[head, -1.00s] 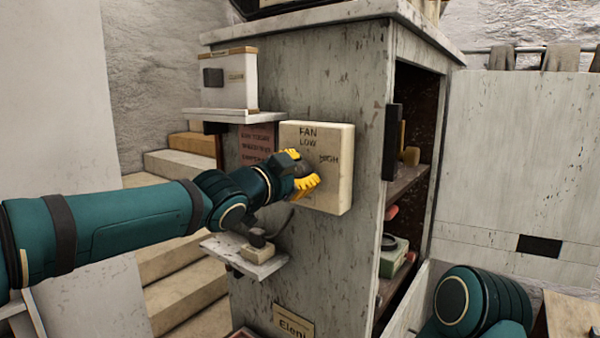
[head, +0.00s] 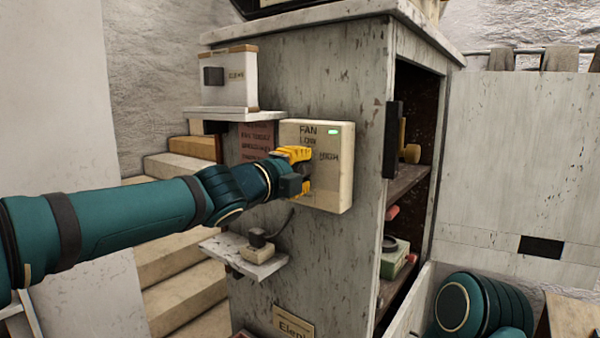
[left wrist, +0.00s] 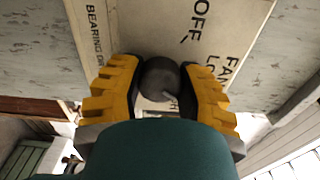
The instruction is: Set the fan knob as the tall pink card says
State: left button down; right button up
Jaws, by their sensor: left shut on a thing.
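The fan box (head: 332,190) is a cream panel on the cabinet's side, marked FAN, LOW and HIGH. A green light (head: 334,131) shows at its top right. My left gripper (head: 303,170) is at the panel face, its yellow fingers around the knob. In the left wrist view the round dark knob (left wrist: 160,79) sits between the two fingers, with a pale mark on it. OFF also reads on the panel (left wrist: 150,30) there. The pink card (head: 257,138) hangs left of the box; its text is too small to read surely, and my gripper hides its lower part.
A small shelf with a white box (head: 229,80) is at upper left. A lower shelf (head: 243,258) carries a switch with a dark lever (head: 258,239), just under my left arm. The cabinet's open side (head: 412,150) is at right. Wooden steps (head: 178,262) rise behind.

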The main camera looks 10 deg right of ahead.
pick_arm(q)
jog(key=m+b, duration=0.1)
jog(key=m, duration=0.4)
jog(key=shift+m, duration=0.3)
dwell(0.4)
jog(key=c, duration=0.5)
grip_release()
jog(key=shift+a, duration=0.1)
jog(key=v, duration=1.2)
